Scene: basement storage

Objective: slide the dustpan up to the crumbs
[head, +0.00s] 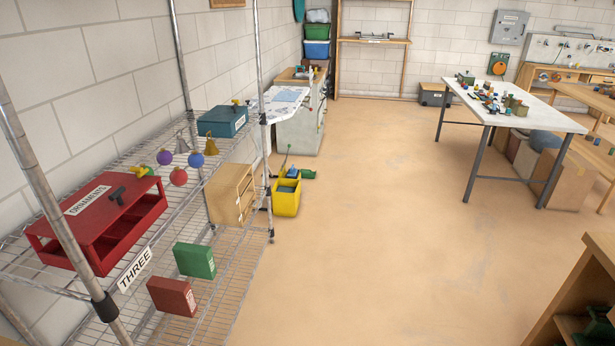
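A small green object (307,173), which may be the dustpan, sits on the floor just behind and to the right of a yellow bucket (286,200). It is too small and partly hidden to be sure. A thin green handle (285,158) stands up beside the bucket; I cannot tell what it belongs to. I cannot make out any crumbs on the floor. Neither of my grippers is in view.
A wire shelf (215,285) with a red ornaments box (95,222) fills the left side. A cluttered white table (535,118) stands at the right, and a wooden shelf (572,290) is at the lower right. The tan floor (390,210) between them is open.

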